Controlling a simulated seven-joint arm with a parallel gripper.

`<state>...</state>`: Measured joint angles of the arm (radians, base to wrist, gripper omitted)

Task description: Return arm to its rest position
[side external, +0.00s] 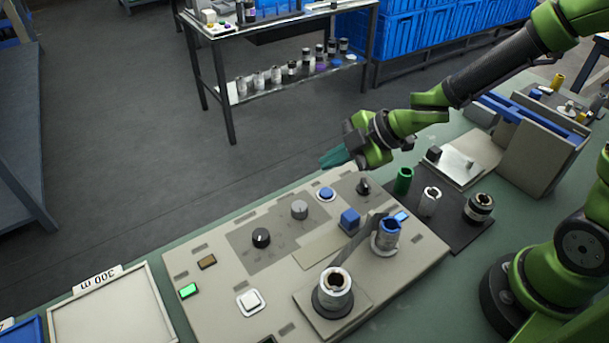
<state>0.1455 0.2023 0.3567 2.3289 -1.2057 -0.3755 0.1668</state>
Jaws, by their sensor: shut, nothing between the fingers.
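My gripper (336,157) is at the end of my green and dark grey arm, in the upper middle of the side external view. Its teal fingers point left and are together, with nothing between them. It hangs in the air above the far edge of the beige control panel (215,262), apart from the knobs and buttons. My arm reaches in from the upper right.
The panel carries a blue button (326,194), a black knob (261,238), a lit green button (188,290) and a metal roll holder (334,293). A dark mat (458,222) with several cylinders lies to the right. A white tray (108,312) is at lower left.

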